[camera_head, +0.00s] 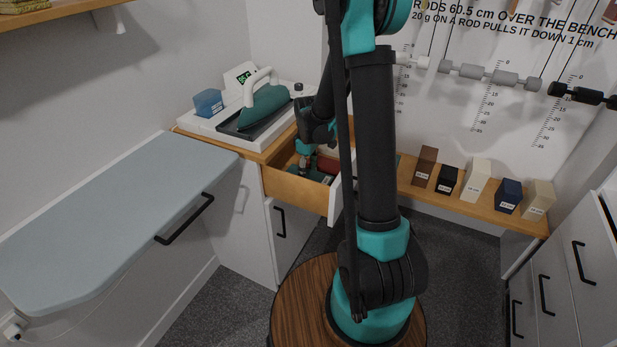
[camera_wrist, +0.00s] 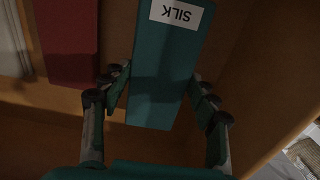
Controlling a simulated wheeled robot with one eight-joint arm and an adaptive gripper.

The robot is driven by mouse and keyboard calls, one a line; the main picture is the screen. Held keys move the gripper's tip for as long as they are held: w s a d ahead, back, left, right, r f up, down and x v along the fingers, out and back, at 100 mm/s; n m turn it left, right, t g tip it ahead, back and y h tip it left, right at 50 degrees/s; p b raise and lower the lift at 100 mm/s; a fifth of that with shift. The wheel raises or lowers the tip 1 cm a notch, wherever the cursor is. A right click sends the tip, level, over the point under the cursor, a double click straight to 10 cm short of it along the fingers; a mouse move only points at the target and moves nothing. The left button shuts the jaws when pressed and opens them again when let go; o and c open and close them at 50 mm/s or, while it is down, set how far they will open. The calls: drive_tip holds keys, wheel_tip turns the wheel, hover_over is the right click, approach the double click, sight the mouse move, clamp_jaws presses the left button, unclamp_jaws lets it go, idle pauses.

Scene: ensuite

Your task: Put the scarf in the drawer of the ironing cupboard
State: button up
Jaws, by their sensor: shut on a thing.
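A flat teal piece labelled SILK (camera_wrist: 165,65), which looks like the folded scarf, lies between the fingers of my gripper (camera_wrist: 160,80) in the wrist view. The fingers are shut on its two long sides, and its label reads upside down. In the head view my gripper (camera_head: 308,166) reaches down into the open wooden drawer (camera_head: 290,187) of the cupboard below the iron. The drawer's wooden floor and walls surround the piece in the wrist view. I cannot tell whether the piece touches the floor. My arm hides part of the drawer in the head view.
A dark red piece (camera_wrist: 68,40) and a pale grey piece (camera_wrist: 12,45) lie left of the teal one in the drawer. A teal iron (camera_head: 263,105) stands on the cupboard top. An ironing board (camera_head: 110,215) is at left. Several labelled blocks stand on the bench (camera_head: 465,203) at right.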

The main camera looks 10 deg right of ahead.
sight(308, 175)
drive_tip(key=shift+f, duration=1.05)
drive_tip(key=shift+f, duration=0.15)
drive_tip(key=o, duration=1.2)
wheel_tip(308, 175, up, 12)
drive_tip(key=shift+r, duration=0.2)
